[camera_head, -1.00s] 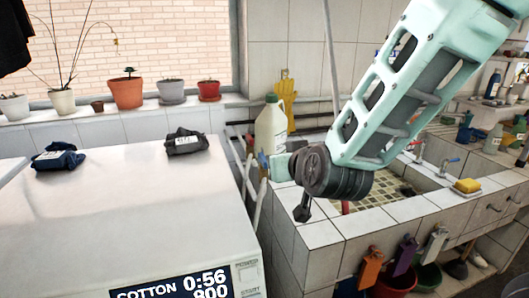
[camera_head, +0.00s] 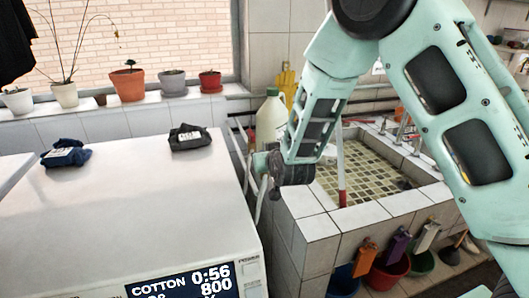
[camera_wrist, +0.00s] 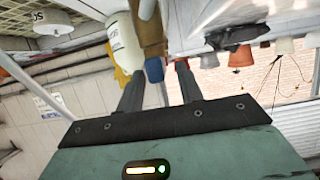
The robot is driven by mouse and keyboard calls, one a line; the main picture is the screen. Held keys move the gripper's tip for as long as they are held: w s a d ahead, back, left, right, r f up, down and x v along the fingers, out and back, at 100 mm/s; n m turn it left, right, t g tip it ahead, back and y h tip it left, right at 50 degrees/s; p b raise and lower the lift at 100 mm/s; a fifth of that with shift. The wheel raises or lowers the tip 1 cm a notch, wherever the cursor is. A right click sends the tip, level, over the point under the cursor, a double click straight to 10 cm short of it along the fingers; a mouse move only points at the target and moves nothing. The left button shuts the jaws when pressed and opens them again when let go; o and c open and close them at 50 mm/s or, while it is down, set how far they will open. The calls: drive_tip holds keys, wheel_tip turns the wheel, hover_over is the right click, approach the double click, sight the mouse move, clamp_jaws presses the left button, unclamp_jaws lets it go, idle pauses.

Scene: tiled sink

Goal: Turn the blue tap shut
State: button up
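My gripper (camera_head: 262,168) hangs left of the sink, beside the pale bottle (camera_head: 270,122) and near the washing machine's back right corner. In the wrist view its two dark fingers (camera_wrist: 160,85) stand apart with nothing visibly clamped. A small blue piece (camera_wrist: 154,69) and a red piece (camera_wrist: 182,64) show near the fingertips, with a brown upright part beyond. I cannot tell what these belong to. At the sink's back right, metal taps (camera_head: 403,130) show in part. No blue tap handle shows in the head view now; my arm covers the area right of these taps.
The tiled sink (camera_head: 372,215) has a pole with a red lower end (camera_head: 341,175) standing in it. The white washing machine (camera_head: 110,220) carries two dark cloth bundles. Potted plants (camera_head: 127,85) line the sill. Colored buckets (camera_head: 390,270) stand below the sink.

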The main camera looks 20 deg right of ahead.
drive_tip(key=shift+x, duration=0.75)
clamp_jaws()
